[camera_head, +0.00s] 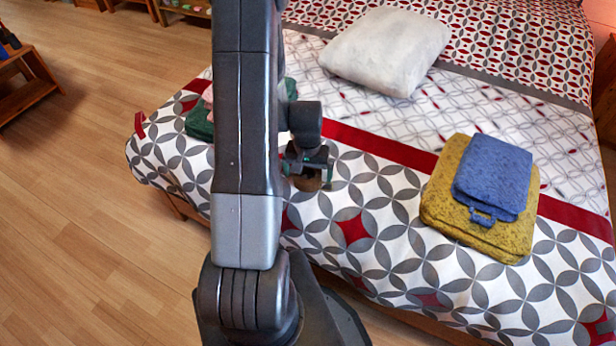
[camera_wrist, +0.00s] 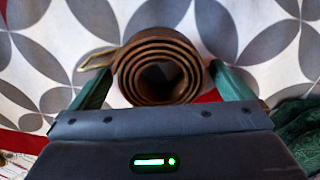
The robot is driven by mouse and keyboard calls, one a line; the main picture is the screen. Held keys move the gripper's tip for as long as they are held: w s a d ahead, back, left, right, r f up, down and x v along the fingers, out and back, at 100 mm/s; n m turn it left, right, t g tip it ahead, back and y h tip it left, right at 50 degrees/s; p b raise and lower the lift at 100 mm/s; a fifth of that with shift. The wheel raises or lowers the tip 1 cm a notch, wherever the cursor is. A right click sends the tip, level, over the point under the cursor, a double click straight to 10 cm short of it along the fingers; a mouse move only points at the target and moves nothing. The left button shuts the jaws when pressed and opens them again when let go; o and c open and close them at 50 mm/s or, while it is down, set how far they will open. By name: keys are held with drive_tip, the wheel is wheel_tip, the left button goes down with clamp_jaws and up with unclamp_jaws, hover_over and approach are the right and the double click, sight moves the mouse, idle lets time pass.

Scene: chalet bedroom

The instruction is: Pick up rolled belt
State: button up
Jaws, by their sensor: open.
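The rolled belt (camera_wrist: 128,78) is a brown coil with a metal buckle (camera_wrist: 100,60) at its left, on the patterned bedspread. In the wrist view my gripper (camera_wrist: 162,84) is open, with one green finger on each side of the coil. The right finger is close to the coil; I cannot tell whether either finger touches it. In the head view my gripper (camera_head: 306,172) is low over the bed, and a brown part of the belt (camera_head: 309,183) shows just below it. The rest of the belt is hidden there.
A blue folded item (camera_head: 493,175) lies on a yellow one (camera_head: 450,215) at the right of the bed. A white pillow (camera_head: 385,48) lies farther back. Green folded cloth (camera_head: 199,121) is partly behind my arm. Bare bedspread lies between belt and yellow item.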

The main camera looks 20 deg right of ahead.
drive_tip(key=c, duration=1.1)
